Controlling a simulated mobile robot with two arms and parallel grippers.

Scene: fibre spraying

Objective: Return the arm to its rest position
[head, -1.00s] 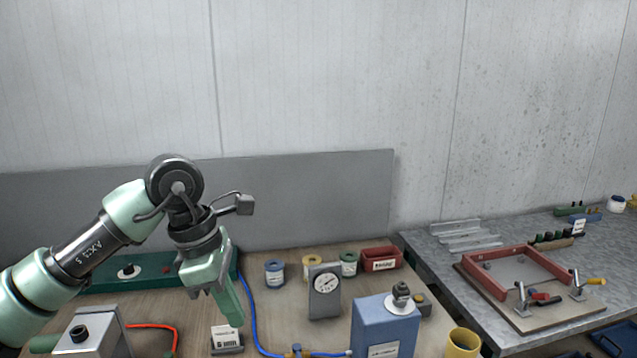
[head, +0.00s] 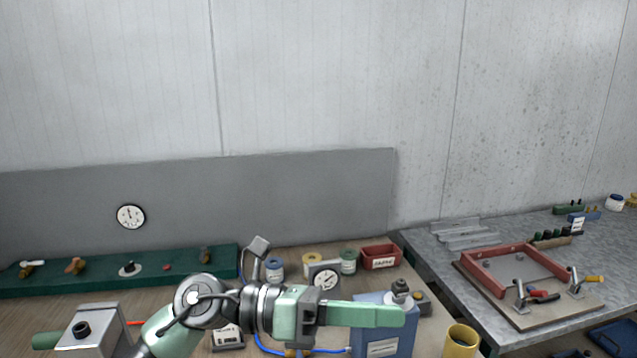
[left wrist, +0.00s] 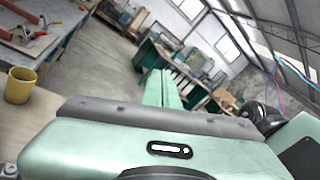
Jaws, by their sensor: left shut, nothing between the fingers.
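My left gripper (head: 362,315) is low in the head view, pointing to the right, with its pale green fingers shut together and nothing between them. It passes in front of the blue box-shaped container (head: 383,340) and hides part of it. I cannot tell whether it touches the container. In the left wrist view the closed fingers (left wrist: 160,88) point out over the room's floor. My right gripper is not in view.
A dial gauge (head: 325,278), tape rolls and a red bin (head: 381,256) stand behind my gripper. A yellow cup (head: 462,341) is to its right; it also shows in the left wrist view (left wrist: 19,86). A red frame (head: 487,275) lies on the metal table.

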